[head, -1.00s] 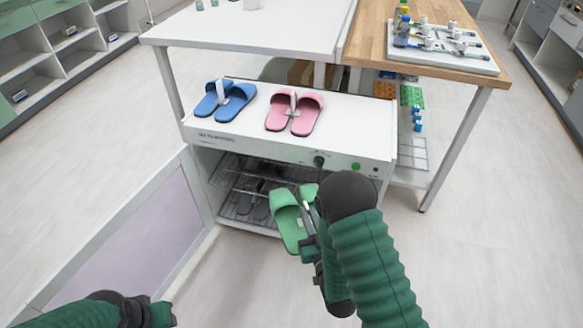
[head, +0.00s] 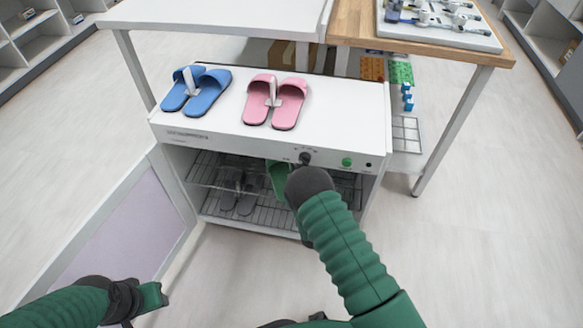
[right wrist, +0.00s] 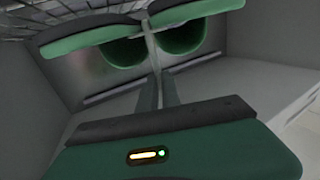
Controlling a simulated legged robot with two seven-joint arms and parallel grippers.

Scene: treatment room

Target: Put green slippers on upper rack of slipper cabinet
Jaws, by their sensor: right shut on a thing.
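The slipper cabinet (head: 180,137) stands open, with its door (head: 115,235) swung out to the left. Its upper wire rack (head: 205,170) spans the opening, and dark grey slippers (head: 240,198) sit lower inside. The green slippers (head: 277,178) are at the opening, at about upper-rack height, partly hidden by my right arm. In the right wrist view my right gripper (right wrist: 158,88) is shut on the green slippers (right wrist: 85,42), between the pair. Whether they touch the rack cannot be told. My left gripper (head: 150,297) is low at the left, apart from the cabinet; its jaw opening is unclear.
Blue slippers (head: 196,90) and pink slippers (head: 275,102) lie on the cabinet top. A control knob (head: 305,158) and green button (head: 347,162) are on the front panel above the opening. A wooden-topped table (head: 420,44) stands behind right. The floor at right is clear.

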